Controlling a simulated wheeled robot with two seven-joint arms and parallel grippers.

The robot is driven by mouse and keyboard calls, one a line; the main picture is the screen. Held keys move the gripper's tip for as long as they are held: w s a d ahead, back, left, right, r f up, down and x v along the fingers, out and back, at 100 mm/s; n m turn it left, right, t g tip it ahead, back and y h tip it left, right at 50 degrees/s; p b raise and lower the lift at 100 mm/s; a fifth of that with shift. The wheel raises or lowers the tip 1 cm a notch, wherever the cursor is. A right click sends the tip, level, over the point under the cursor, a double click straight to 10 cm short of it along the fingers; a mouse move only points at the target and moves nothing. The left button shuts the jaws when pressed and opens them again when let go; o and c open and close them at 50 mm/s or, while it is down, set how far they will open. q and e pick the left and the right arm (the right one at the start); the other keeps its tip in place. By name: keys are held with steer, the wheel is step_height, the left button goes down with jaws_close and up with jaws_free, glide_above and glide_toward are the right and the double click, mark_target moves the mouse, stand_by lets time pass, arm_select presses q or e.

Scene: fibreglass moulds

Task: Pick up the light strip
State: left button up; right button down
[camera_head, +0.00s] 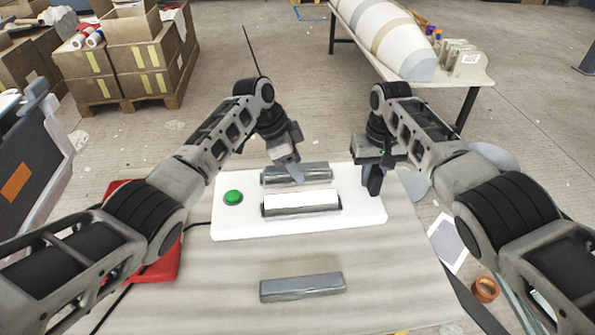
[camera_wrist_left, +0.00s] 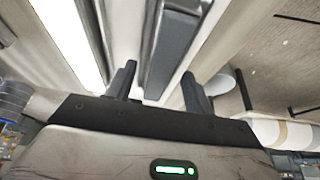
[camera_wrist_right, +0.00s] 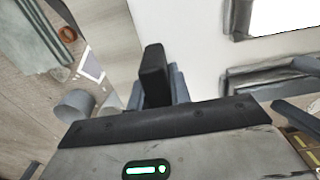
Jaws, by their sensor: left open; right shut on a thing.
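A white box (camera_head: 232,219) with a green button (camera_head: 233,197) lies on the table and has two slots. The near slot holds a glowing white strip (camera_head: 300,202), also in the left wrist view (camera_wrist_left: 70,35). The far slot holds a dark grey strip (camera_head: 310,172). My left gripper (camera_head: 287,180) is open above this far strip; in the left wrist view its fingers stand either side of the strip (camera_wrist_left: 175,50).
A loose grey bar (camera_head: 302,287) lies on the table in front of the box. A red object (camera_head: 155,262) is at the left. A tape roll (camera_head: 485,289) is at the right. The table's middle front is otherwise clear.

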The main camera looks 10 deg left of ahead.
arm_select(q)
steer(key=c, duration=1.1)
steer(key=shift+r, duration=0.15)
step_height(320, 180, up, 10)
steer(key=shift+f, duration=0.1)
arm_select(e)
steer(key=c, duration=1.2)
jaws_free()
steer(key=shift+r, duration=0.1)
